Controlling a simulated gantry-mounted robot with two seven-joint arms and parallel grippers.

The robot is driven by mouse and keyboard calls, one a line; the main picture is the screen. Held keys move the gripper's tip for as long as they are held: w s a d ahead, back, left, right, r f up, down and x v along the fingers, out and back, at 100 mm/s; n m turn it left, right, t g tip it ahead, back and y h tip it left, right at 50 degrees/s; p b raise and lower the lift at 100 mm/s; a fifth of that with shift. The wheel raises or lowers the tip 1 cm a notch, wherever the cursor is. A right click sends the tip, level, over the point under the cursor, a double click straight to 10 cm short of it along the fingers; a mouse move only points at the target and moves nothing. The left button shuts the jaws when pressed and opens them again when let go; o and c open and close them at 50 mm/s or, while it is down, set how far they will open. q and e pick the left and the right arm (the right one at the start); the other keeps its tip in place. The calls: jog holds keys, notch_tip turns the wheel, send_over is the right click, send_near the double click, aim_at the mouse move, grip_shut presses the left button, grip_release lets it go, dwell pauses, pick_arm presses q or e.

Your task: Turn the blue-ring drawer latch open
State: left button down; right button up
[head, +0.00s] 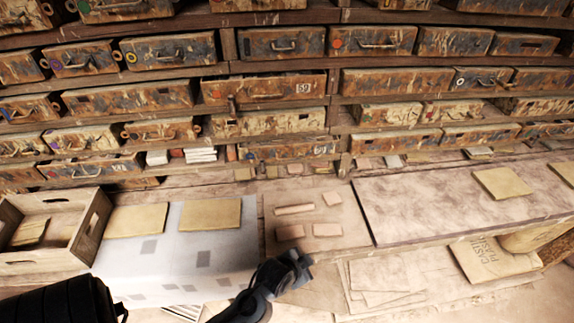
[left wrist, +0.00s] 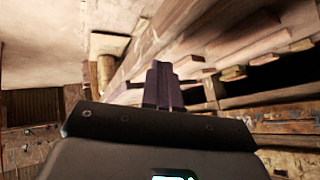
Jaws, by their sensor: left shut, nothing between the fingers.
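My left gripper (head: 297,266) is low in the middle of the head view, over the front of the bench and well away from the drawers. In the left wrist view its dark fingers (left wrist: 162,85) are together and empty. The blue-ring drawer cannot be made out in the left wrist view. My right gripper is not in view.
Rows of worn drawers fill the back. A drawer labelled 59 (head: 263,90) is in the middle. A paper sack (head: 490,260) lies at right.

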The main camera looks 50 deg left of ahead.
aim_at(263, 165)
pick_arm(q)
jog(key=w+a+y, duration=0.1)
jog(key=w+a+t+y, duration=0.1)
jog(key=w+a, duration=0.3)
jog(key=shift+w+a+r+y, duration=0.15)
jog(key=shift+w+r+y, duration=0.15)
jog(key=shift+y, duration=0.1)
jog(key=w+a+y, duration=0.1)
jog(key=a, duration=0.1)
jog(key=w+a+y, duration=0.1)
jog(key=a+y, duration=0.1)
jog(key=w+a+r+y, duration=0.1)
jog(key=a, duration=0.2)
jog(key=shift+w+r+m+y, duration=0.1)
jog(key=shift+w+m+y, duration=0.1)
jog(key=shift+m+y, duration=0.1)
jog(key=a+r+m+g+y, duration=0.1)
jog(key=a+r+y, duration=0.1)
jog(key=a, duration=0.4)
jog(key=a+r+m+g+y+p, duration=0.1)
jog(key=a+r+g+y, duration=0.1)
jog(key=a+r+y, duration=0.1)
jog(key=s+a+r+m+g+y, duration=0.1)
jog(key=a+r+g+y, duration=0.1)
jog(key=a, duration=0.6)
jog(key=shift+a+r+y, duration=0.35)
jog(key=shift+r+y, duration=0.4)
jog(key=shift+y, duration=0.45)
